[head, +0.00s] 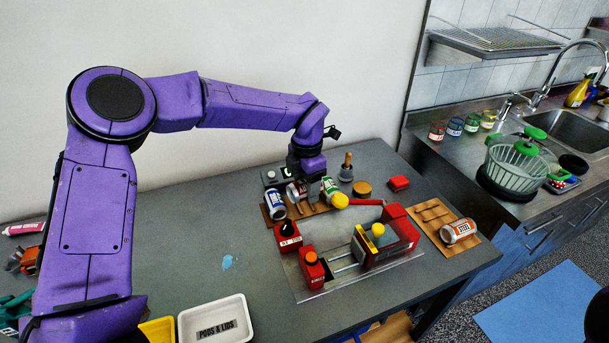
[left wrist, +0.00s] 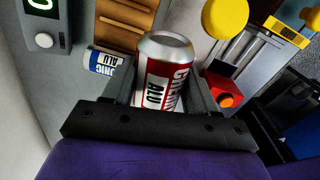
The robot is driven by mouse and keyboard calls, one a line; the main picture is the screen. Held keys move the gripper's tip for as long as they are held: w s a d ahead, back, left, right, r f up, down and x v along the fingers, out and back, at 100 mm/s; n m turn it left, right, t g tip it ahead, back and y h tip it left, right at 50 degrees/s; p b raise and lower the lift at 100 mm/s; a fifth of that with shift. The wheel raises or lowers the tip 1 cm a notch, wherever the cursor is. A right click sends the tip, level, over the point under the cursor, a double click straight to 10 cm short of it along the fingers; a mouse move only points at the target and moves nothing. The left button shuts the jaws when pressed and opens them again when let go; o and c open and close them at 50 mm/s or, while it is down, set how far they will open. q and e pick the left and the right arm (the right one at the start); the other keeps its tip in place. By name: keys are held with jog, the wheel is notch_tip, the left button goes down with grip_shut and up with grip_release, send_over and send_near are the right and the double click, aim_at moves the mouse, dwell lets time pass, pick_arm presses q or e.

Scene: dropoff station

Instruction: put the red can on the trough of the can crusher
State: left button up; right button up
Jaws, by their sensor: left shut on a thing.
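The red can (head: 297,190) has a silver top and an "ALU" label. My left gripper (head: 305,186) is shut on it, over the wooden rack at the back of the table. In the left wrist view the red can (left wrist: 166,82) sits between the two fingers (left wrist: 160,95). I cannot tell whether it touches the rack. The can crusher (head: 403,228) is a red machine on a clear base, nearer the front right. Its trough (head: 346,268), with metal rails, looks empty. My right gripper is not in view.
An orange-labelled can (head: 459,231) lies on a wooden rack at right. A white "PODS & LIDS" tray (head: 214,318) stands at front. The table's left middle is mostly clear.

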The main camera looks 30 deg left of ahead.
pick_arm(q)
jog(key=s+d+m+b, duration=0.1)
jog(key=s+d+m, duration=0.1)
jog(key=m, duration=0.6)
jog(key=s+d+m, duration=0.2)
jog(key=s+m, duration=0.2)
jog(key=m, duration=0.5)
jog(key=s+d+f+m+b, duration=0.1)
jog(key=s+m, duration=0.3)
jog(key=m, duration=0.4)
jog(key=shift+d+b, duration=0.35)
jog(key=shift+d, duration=0.25)
jog(key=shift+d+r+m, duration=0.1)
jog(key=shift+m, duration=0.3)
jog(key=d+f+n+p, duration=0.1)
jog(key=d+f+n, duration=0.1)
jog(key=n, duration=0.6)
jog(key=w+d+f+n+g+h+p, duration=0.1)
jog(key=d+f+n, duration=0.1)
jog(key=n, duration=0.6)
jog(key=d+f+n+g+h+p, duration=0.1)
jog(key=d+f+n, duration=0.1)
jog(key=n, duration=0.6)
jog(key=shift+w+d+f+p, duration=0.1)
jog(key=shift+w+f+p, duration=0.1)
jog(key=shift+f, duration=0.25)
jog(key=shift+w+f+p, duration=0.1)
jog(key=shift+w+f, duration=0.05)
jog(key=shift+f, duration=0.8)
